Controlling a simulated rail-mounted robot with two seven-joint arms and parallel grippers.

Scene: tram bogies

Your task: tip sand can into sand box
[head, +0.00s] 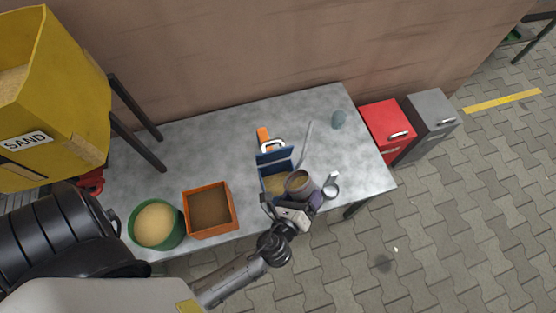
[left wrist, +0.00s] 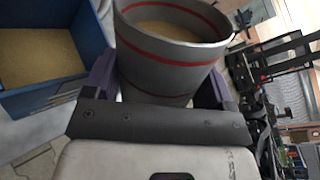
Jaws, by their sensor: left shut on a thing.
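The sand can (head: 300,184) is grey with red bands and has sand inside. My left gripper (head: 297,200) is shut on it at the table's front edge. In the left wrist view the can (left wrist: 165,62) sits between the purple fingers, its open top showing, with no sand seen running out. A blue box (head: 274,160) with sand in it stands just left of the can; it also shows in the left wrist view (left wrist: 95,30). A yellow bin (head: 50,110) labelled SAND stands at the far left. My right gripper is not in view.

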